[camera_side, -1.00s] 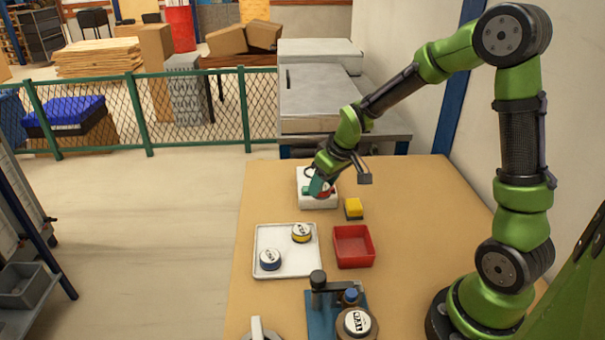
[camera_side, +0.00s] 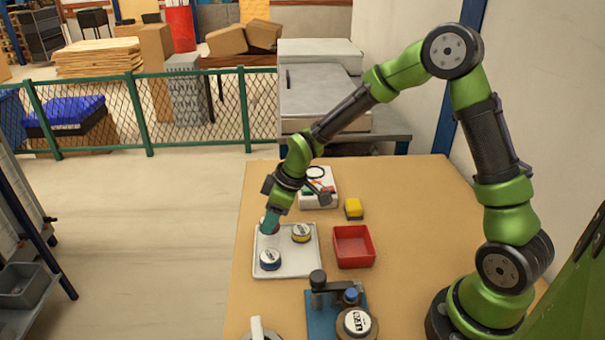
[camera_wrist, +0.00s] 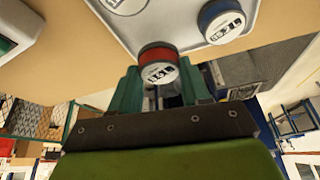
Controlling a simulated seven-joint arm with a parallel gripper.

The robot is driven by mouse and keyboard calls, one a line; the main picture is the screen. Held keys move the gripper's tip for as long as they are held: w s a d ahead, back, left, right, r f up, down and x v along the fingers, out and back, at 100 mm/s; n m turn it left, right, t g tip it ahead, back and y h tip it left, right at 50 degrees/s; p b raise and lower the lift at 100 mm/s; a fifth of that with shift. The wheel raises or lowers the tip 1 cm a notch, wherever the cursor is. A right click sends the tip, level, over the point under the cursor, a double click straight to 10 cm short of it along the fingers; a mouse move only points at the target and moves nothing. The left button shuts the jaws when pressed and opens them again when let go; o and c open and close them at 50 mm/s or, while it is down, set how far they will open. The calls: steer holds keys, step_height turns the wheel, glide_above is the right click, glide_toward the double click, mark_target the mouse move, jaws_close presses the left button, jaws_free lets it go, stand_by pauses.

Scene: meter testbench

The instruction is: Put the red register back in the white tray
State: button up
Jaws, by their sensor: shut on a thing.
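The red register (camera_wrist: 158,62), a round piece with a red band and a white printed face, is between the teal fingers of my gripper (camera_wrist: 160,88) in the wrist view. In the side view my gripper (camera_side: 268,226) is over the far left corner of the white tray (camera_side: 287,267) and mostly hides the register. The tray holds a blue-banded register (camera_side: 270,259) near its front left and a yellow-banded register (camera_side: 301,233) at its back right. I cannot tell whether the red register touches the tray floor.
A red bin (camera_side: 353,262) stands right of the tray. Behind are a white box (camera_side: 326,200) with coloured marks and a yellow block (camera_side: 354,207). A blue-based fixture (camera_side: 322,322) with a black lever and a round meter (camera_side: 355,322) stands in front.

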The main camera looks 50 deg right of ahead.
steer(key=shift+f, duration=1.5)
steer(key=shift+f, duration=0.15)
steer(key=o, duration=1.2)
steer(key=shift+o, duration=0.2)
steer(key=v, duration=1.2)
steer(key=s+r+m+t, duration=0.1)
steer(key=s+r+m, duration=0.4)
steer(key=s, duration=0.4)
steer(key=s+r+m+t, duration=0.2)
steer(key=s+r+m, duration=0.4)
steer(key=s, duration=0.3)
steer(key=shift+s+r+t+h, duration=0.3)
steer(key=shift+s+r, duration=0.05)
steer(key=shift+r, duration=0.05)
